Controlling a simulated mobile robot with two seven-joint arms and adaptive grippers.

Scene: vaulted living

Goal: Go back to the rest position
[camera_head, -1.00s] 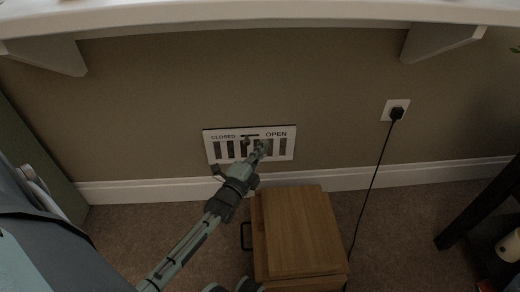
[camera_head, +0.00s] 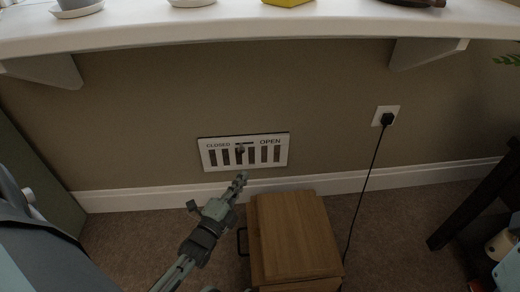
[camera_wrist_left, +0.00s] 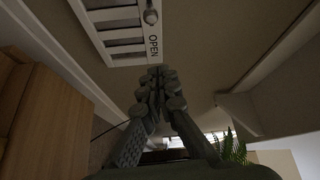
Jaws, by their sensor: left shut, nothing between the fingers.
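My left gripper (camera_head: 240,179) is shut and empty in the head view, below the wall vent and apart from it. The white wall vent (camera_head: 204,154) has dark slots and the words CLOSED and OPEN. Its small dark knob (camera_head: 239,149) sits near the middle, between the two words. In the left wrist view the shut fingers (camera_wrist_left: 157,75) point up toward the vent's OPEN end, and the knob (camera_wrist_left: 151,17) shows above them. My right gripper cannot be made out in these frames.
A wooden box (camera_head: 290,235) with a dark handle stands on the carpet right of my left gripper. A white shelf (camera_head: 250,36) runs above the vent. A black plug (camera_head: 387,119) and its cord hang at the right. Dark furniture (camera_head: 478,200) stands far right.

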